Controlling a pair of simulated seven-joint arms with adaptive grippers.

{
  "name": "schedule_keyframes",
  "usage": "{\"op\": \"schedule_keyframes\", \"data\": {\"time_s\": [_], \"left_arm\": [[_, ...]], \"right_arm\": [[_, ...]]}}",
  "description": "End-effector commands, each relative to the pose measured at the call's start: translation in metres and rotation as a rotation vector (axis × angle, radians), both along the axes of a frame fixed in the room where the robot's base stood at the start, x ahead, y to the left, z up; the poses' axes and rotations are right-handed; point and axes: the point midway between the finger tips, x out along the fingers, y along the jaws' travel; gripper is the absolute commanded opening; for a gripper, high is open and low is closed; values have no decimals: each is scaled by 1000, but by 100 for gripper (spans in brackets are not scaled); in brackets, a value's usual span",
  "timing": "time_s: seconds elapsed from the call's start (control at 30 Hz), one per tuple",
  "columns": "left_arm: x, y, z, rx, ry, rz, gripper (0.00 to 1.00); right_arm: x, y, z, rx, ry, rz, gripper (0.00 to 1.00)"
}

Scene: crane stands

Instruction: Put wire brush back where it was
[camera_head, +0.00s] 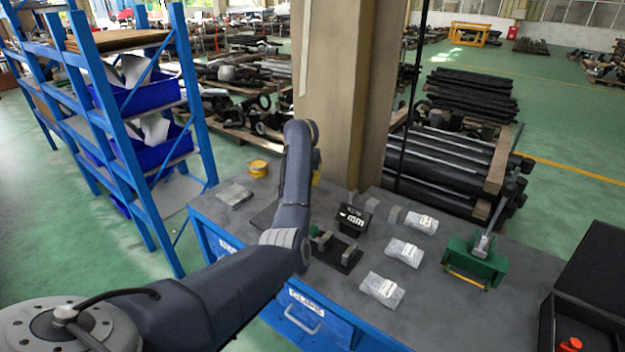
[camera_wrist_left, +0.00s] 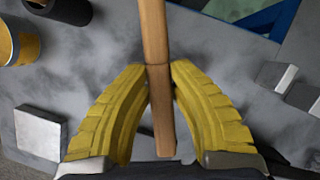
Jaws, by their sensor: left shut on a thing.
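The wire brush (camera_wrist_left: 155,30) shows in the left wrist view as a long, narrow wooden handle running from the top edge down between the fingers. Its bristles are not visible. My left gripper (camera_wrist_left: 159,80) has its yellow fingers closed on the handle from both sides, over the grey bench top. In the head view, only a bit of yellow of the left gripper (camera_head: 317,175) shows past my arm, above the back of the workbench (camera_head: 335,290). My arm hides the brush there. My right gripper is in neither view.
A yellow tin (camera_head: 258,168) stands at the bench's back left. Metal blocks (camera_head: 395,215), a black sign (camera_head: 353,218), clear bags (camera_head: 404,252), a green clamp-like tool (camera_head: 475,262) and a black box (camera_head: 590,270) occupy the right. A pillar (camera_head: 345,90) rises behind.

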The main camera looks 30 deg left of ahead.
Motion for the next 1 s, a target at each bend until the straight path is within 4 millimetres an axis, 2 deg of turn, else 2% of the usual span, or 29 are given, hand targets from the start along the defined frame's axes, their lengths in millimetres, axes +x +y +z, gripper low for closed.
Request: {"op": "schedule_keyframes", "data": {"time_s": [0.1,0.3,0.73,1.0], "left_arm": [[16,5,1,-1,2,-1,0],[35,12,1,0,1,0,0],[50,16,1,-1,0,1,0],[50,17,-30,0,0,0,0]], "right_arm": [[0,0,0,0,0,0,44],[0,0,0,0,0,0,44],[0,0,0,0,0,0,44],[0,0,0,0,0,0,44]]}}
